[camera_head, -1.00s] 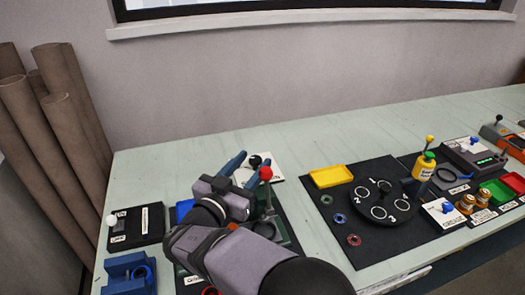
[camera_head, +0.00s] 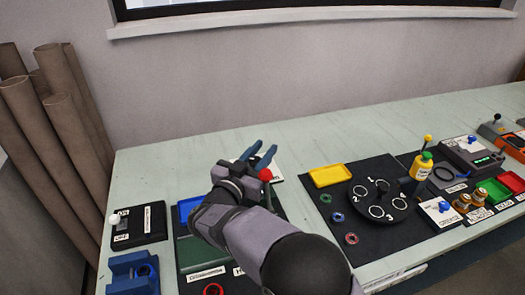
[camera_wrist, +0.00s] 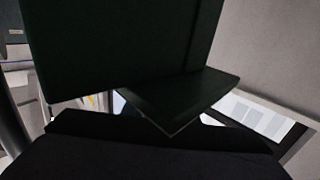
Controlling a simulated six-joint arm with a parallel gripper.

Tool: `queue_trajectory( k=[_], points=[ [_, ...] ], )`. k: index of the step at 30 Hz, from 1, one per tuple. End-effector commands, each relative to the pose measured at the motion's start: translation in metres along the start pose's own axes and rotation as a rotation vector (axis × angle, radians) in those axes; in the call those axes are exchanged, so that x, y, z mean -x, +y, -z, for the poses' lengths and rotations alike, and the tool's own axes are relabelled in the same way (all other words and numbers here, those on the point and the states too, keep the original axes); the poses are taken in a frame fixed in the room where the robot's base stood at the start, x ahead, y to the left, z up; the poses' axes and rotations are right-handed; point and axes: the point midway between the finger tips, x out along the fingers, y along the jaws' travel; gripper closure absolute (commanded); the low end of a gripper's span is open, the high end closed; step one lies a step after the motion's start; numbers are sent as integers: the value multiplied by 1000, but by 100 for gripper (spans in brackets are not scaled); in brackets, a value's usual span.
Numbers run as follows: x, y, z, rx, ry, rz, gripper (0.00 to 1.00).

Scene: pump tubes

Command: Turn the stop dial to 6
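My gripper (camera_head: 266,147) is over the back left of the bench, its two blue fingers apart with a gap between them. A white labelled plate (camera_head: 276,167) is partly hidden behind the fingers. The black knob on that plate is not visible now, and no dial number can be read. I cannot tell whether the fingers touch the knob or are above it. The wrist view shows mostly large dark surfaces close up, with no dial clear in it.
A red ball-topped lever (camera_head: 265,175) stands close beside my gripper. A dark green box (camera_head: 203,252), a blue tray (camera_head: 190,208) and a black switch box (camera_head: 138,226) are at the left. A yellow tray (camera_head: 330,175) lies to the right. The bench behind is clear.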

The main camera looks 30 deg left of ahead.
Motion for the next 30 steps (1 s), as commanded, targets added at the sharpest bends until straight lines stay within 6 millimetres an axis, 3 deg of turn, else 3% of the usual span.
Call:
queue_trajectory(
  k=[17,30],
  points=[
    [0,2,-6,-4,1,-52,96],
    [2,9,-5,-4,0,-246,96]
  ],
)
